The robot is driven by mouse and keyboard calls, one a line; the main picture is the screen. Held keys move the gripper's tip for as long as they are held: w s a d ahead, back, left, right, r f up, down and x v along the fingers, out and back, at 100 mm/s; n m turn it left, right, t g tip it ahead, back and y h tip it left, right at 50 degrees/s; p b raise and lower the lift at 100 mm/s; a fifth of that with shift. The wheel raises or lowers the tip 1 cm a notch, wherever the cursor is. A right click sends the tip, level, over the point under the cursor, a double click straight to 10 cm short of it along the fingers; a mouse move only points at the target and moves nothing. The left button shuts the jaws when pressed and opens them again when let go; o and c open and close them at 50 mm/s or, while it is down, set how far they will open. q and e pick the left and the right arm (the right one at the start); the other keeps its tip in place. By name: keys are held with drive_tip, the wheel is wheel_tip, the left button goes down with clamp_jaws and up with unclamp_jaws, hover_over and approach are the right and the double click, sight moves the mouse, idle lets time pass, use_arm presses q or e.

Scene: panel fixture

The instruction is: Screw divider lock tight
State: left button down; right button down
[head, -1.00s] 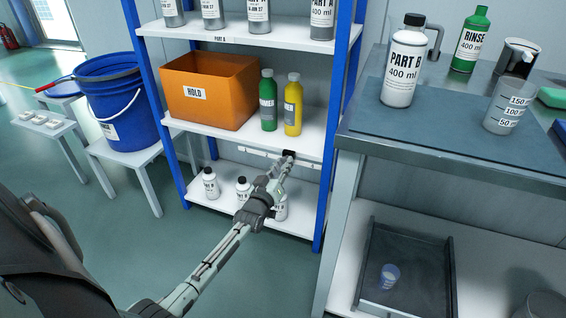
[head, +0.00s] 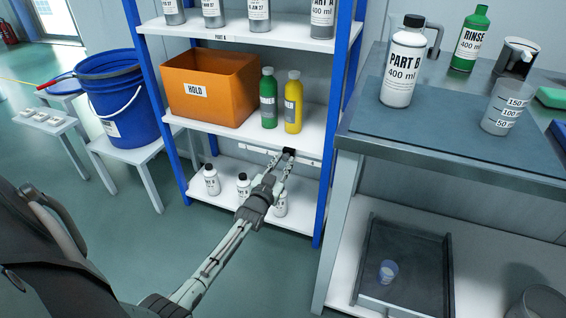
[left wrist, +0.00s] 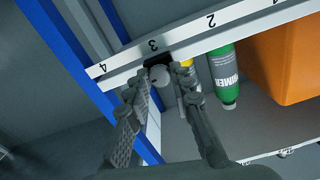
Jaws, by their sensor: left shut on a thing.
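The divider lock is a small black block (head: 289,152) on the white rail under the middle shelf, towards its right end. My left gripper (head: 283,161) reaches up to the lock from below. In the left wrist view the left gripper's (left wrist: 161,86) two fingers lie on either side of the knob, shut on it. How tight the knob is cannot be told. My right gripper is out of view.
The numbered white rail (left wrist: 226,34) runs along the shelf edge. A green bottle (head: 268,98), a yellow bottle (head: 293,103) and an orange HOLD box (head: 210,88) stand just above. Blue shelf posts (head: 335,130) and white bottles (head: 211,179) below are close to my arm.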

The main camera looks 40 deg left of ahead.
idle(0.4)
use_arm(q)
drive_tip(key=c, duration=1.3)
unclamp_jaws()
drive_tip(key=shift+s, duration=0.1)
drive_tip(key=v, duration=1.1)
drive_tip(key=shift+s+d, duration=0.2)
drive_tip(key=shift+s, duration=0.2)
drive_tip(key=s+d+f+m+g+h+p, duration=0.1)
drive_tip(key=s+d+f+g+h+p, duration=0.15)
drive_tip(key=s+d+f+g, duration=0.4)
drive_tip(key=s+d+g+p, duration=0.1)
drive_tip(key=s+d+g, duration=0.1)
drive_tip(key=s, duration=0.3)
drive_tip(key=s+d+g, duration=0.2)
drive_tip(key=s+g, duration=0.1)
drive_tip(key=s, duration=0.3)
drive_tip(key=s+d+m+g+p, duration=0.1)
drive_tip(key=s+d+g, duration=0.1)
drive_tip(key=s, duration=0.3)
drive_tip(key=shift+s+d+f+g+p, duration=0.15)
drive_tip(key=shift+s+f+g+p, duration=0.2)
drive_tip(key=shift+g, duration=0.1)
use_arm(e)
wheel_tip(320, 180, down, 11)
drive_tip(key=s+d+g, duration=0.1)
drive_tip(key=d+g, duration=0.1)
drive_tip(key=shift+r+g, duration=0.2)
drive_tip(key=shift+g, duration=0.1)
